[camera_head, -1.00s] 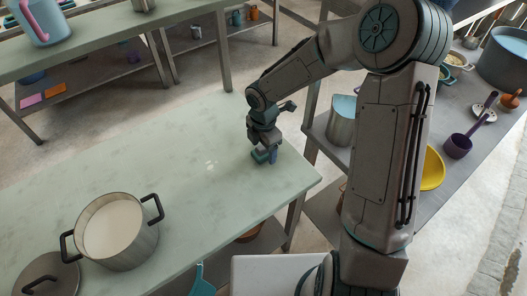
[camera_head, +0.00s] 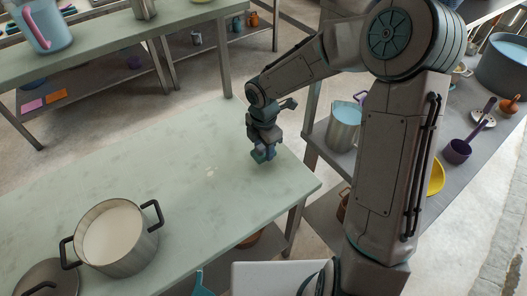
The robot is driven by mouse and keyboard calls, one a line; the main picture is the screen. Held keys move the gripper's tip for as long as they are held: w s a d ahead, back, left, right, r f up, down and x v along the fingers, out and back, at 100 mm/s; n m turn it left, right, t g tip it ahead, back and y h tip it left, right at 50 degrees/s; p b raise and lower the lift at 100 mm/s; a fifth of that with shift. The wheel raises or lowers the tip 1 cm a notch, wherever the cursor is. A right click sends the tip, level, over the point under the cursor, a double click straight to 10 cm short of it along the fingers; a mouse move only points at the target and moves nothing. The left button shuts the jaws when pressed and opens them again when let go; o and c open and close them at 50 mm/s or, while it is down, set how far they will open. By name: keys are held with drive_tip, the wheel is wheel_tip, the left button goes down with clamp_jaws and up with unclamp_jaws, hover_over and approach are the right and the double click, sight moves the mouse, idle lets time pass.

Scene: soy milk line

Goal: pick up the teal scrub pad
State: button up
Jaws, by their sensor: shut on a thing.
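The teal scrub pad (camera_head: 258,156) is between the jaws of my gripper (camera_head: 263,151), near the right end of the pale green table (camera_head: 150,180). My gripper points down and is shut on the pad. The pad is small in this view and partly covered by the fingers. Whether its underside is clear of the table top is hard to tell.
A steel pot of white liquid (camera_head: 112,236) stands on the table at the lower left, with a lid (camera_head: 50,279) beside it. A shelf at right holds a steel pitcher (camera_head: 345,122), a purple ladle (camera_head: 458,150) and a yellow bowl (camera_head: 436,177). The table's middle is clear.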

drive_tip(key=s+d+r+p, duration=0.1)
drive_tip(key=s+d+r, duration=0.1)
drive_tip(key=d+r, duration=0.6)
drive_tip(key=d, duration=0.3)
drive_tip(key=shift+s+d, duration=0.2)
drive_tip(key=shift+s, duration=0.05)
drive_tip(key=shift+o, duration=1)
drive_tip(key=shift+f, duration=0.1)
